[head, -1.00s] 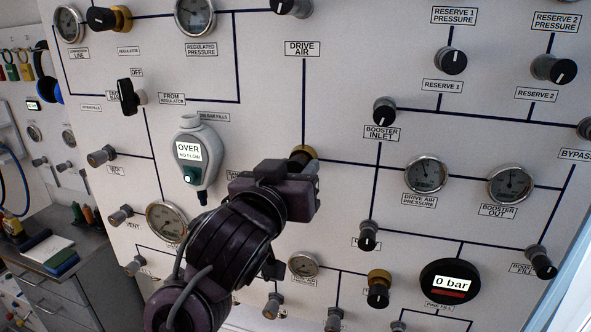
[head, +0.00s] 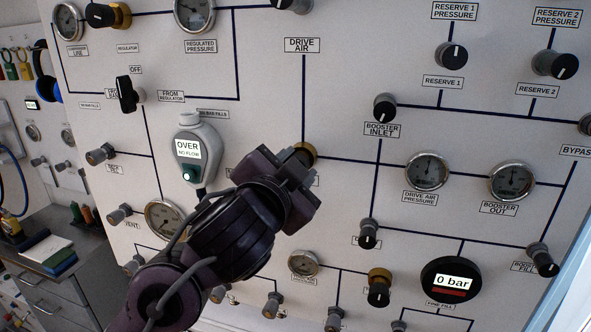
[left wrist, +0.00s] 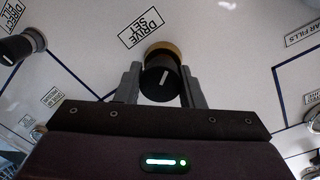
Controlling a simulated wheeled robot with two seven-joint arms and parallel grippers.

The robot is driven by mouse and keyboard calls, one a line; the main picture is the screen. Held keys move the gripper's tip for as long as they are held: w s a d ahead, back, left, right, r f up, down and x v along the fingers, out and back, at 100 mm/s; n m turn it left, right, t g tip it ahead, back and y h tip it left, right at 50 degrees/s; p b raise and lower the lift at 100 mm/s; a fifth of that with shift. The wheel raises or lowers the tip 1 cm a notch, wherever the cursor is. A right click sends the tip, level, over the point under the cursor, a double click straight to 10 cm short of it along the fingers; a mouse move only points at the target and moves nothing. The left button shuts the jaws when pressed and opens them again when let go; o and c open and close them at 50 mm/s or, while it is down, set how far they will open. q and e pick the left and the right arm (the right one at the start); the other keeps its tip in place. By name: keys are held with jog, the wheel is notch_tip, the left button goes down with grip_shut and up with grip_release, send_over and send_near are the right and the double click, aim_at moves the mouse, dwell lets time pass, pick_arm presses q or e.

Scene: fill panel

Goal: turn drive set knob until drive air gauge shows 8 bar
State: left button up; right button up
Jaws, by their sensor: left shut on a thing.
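The drive set knob (left wrist: 161,78) is black with a white pointer line and a brass collar, under the DRIVE SET label in the left wrist view. My left gripper (left wrist: 160,88) is shut on this knob, one finger on each side. In the head view my left gripper (head: 296,172) covers most of the knob, and only its brass collar (head: 305,153) shows. The drive air pressure gauge (head: 427,170) is a round dial on the panel to the right of the gripper. Its needle points about straight up; its numbers are too small to read. My right gripper is not in view.
The booster inlet knob (head: 385,107) and booster out gauge (head: 512,181) are on the panel to the right. A round display reads 0 bar (head: 451,281) at the lower right.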

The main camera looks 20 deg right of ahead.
pick_arm(q)
jog(key=shift+r+m, duration=0.1)
jog(key=shift+m, duration=0.7)
jog(key=o, duration=0.9)
jog(key=shift+o, duration=0.2)
jog(key=b+v, duration=0.1)
jog(key=v, duration=0.7)
jog(key=shift+d, duration=0.1)
dwell(1.7)
